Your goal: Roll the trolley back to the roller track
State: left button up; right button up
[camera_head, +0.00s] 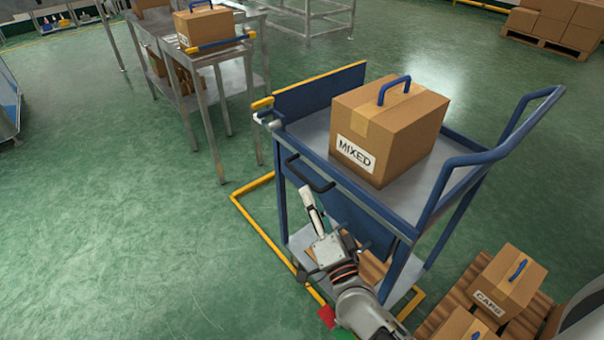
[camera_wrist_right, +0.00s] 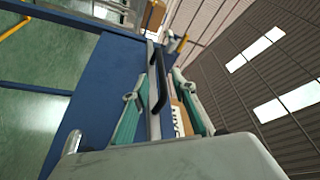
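The blue trolley (camera_head: 340,183) stands right of centre in the head view, with a grey top shelf and a lower shelf. A carton marked MIXED (camera_head: 390,128) with a blue handle sits on its top shelf. A black side handle (camera_head: 310,173) is on its near left side. My right gripper (camera_head: 309,197) is just below this handle in the head view. In the right wrist view, its two fingers (camera_wrist_right: 162,112) are spread apart, and the black handle (camera_wrist_right: 158,80) shows beyond and between them. Contact is not visible. My left gripper is out of view.
A steel stand (camera_head: 205,58) with a yellow bar, probably the roller track, holds a carton (camera_head: 205,25) at upper left. Yellow floor lines (camera_head: 262,228) run around the trolley's base. A CAPS carton (camera_head: 507,283) sits on a pallet at lower right. Green floor is clear at left.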

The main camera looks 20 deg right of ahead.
aim_at(301, 174)
jog(key=x, duration=0.7)
jog(key=shift+w+r, duration=0.1)
jog(key=shift+w, duration=0.15)
grip_shut()
